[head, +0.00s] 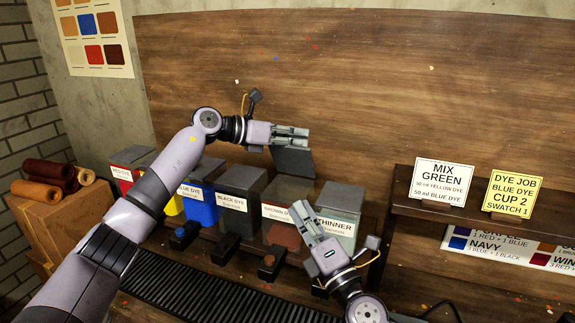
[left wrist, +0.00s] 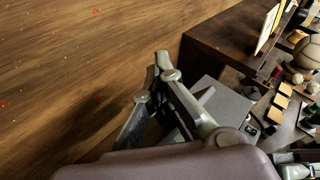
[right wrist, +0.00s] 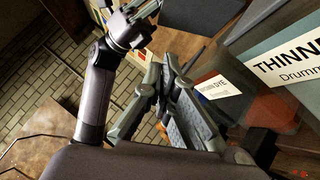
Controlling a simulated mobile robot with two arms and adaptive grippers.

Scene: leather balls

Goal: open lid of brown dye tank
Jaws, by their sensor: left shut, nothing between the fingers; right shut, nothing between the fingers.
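The brown dye tank (head: 283,232) stands between the black and thinner tanks. It has a grey top, a white label and a reddish-brown lower front. Its grey lid (head: 294,163) stands raised and steeply tilted at the back of the tank. My left gripper (head: 305,132) is shut and empty at the lid's upper edge; I cannot tell whether they touch. My right gripper (head: 300,208) is shut and empty in front of the brown and thinner tanks, partly covering the brown label. In the right wrist view that label (right wrist: 217,88) shows just beyond the fingers.
The black tank (head: 238,197), blue tank (head: 200,207) and red tank (head: 124,170) stand to the left, lids down. The thinner tank (head: 338,217) is close on the right. A shelf (head: 455,212) with sign cards stands further right. A wooden back wall (head: 350,70) rises behind.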

